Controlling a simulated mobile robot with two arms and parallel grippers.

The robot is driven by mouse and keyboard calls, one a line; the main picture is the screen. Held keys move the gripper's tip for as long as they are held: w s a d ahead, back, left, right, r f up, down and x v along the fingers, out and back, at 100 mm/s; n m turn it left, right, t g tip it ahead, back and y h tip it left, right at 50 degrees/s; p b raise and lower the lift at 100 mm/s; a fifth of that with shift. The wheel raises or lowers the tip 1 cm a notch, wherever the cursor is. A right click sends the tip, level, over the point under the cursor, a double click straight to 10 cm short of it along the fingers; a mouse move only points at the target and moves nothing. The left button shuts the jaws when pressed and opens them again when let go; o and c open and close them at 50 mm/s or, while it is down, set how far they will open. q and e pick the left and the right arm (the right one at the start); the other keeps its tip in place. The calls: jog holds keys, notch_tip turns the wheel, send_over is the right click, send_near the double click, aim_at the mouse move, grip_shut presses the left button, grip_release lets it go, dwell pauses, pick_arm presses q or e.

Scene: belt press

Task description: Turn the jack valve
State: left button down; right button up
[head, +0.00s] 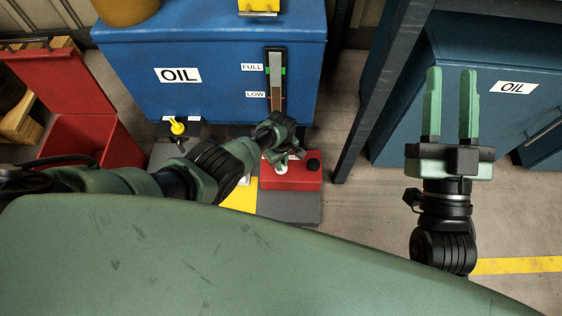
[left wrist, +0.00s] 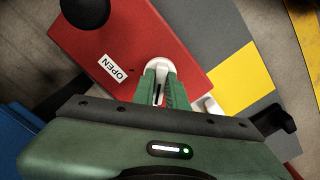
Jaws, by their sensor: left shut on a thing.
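The jack (head: 300,178) is a red block on the floor below the blue oil tank, and it also fills the upper left wrist view (left wrist: 188,40). Its valve (left wrist: 158,65) is a small white handle on the red top, near an OPEN label (left wrist: 115,70). My left gripper (left wrist: 158,88) is shut on the white valve, its green fingers covering part of it. In the head view my left gripper (head: 283,156) reaches down over the jack and largely hides the valve. My right gripper (head: 451,80) is open and empty, its fingers pointing up the picture.
A blue oil tank (head: 215,65) with a level gauge (head: 275,80) and a yellow tap (head: 177,128) stands behind the jack. A black knob (left wrist: 84,10) rises from the jack. A dark post (head: 385,85) stands between the arms. A red bin (head: 75,140) is at left.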

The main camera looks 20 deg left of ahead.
pick_arm(q)
jog(key=shift+a+n, duration=0.1)
jog(key=shift+n, duration=0.4)
pick_arm(e)
jog(key=shift+w+f, duration=0.15)
jog(key=shift+f, duration=0.15)
pick_arm(q)
jog(key=shift+w, duration=0.1)
pick_arm(e)
jog(key=shift+g, duration=0.3)
pick_arm(q)
jog(key=c, duration=1.4)
grip_release()
jog(key=shift+c, duration=0.2)
jog(key=shift+r, duration=0.1)
pick_arm(e)
jog(key=shift+w, duration=0.1)
